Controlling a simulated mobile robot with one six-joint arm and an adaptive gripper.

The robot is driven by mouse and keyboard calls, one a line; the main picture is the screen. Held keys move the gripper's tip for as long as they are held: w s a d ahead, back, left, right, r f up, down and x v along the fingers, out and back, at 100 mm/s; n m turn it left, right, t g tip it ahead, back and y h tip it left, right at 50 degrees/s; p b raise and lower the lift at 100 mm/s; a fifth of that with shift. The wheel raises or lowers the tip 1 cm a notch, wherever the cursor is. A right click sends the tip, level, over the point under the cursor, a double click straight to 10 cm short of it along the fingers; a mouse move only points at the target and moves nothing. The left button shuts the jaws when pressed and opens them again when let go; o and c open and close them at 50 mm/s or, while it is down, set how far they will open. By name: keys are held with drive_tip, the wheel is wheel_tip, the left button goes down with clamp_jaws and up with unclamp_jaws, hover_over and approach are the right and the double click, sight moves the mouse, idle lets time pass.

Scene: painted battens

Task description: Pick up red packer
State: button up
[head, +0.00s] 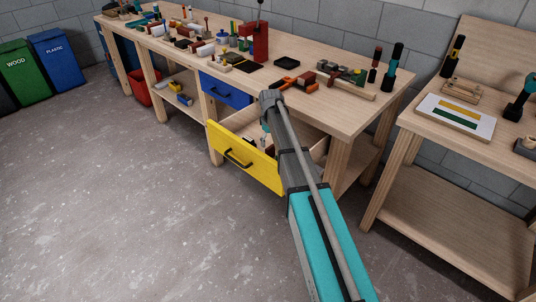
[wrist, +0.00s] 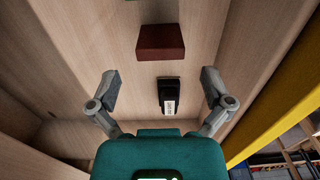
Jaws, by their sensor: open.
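The red packer (wrist: 160,42), a dark red block, lies on the wooden floor of the open drawer in the wrist view. My gripper (wrist: 158,84) is open and empty, its two fingers spread wide. The packer shows beyond the fingertips, toward the top of the picture, and nothing touches it. A black object with a white label (wrist: 169,92) lies nearer, between the fingers in the picture. In the head view my arm reaches over the drawer with the yellow front (head: 240,158).
A green thing (wrist: 144,2) shows at the top edge of the wrist view. The drawer's yellow front (wrist: 285,88) stands on the right there. A shut blue drawer (head: 226,91) is beside the open one. The long bench (head: 345,115) above carries many tools.

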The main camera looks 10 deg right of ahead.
sight(270, 147)
drive_tip(key=shift+f, duration=0.15)
wheel_tip(270, 147, down, 5)
drive_tip(key=b, duration=0.5)
drive_tip(key=shift+s, duration=0.1)
idle(0.6)
drive_tip(key=c, duration=1)
drive_tip(key=shift+r, duration=0.25)
wheel_tip(270, 147, up, 10)
drive_tip(key=p, duration=0.9)
drive_tip(key=shift+f+p, duration=0.2)
drive_tip(key=shift+p, duration=0.2)
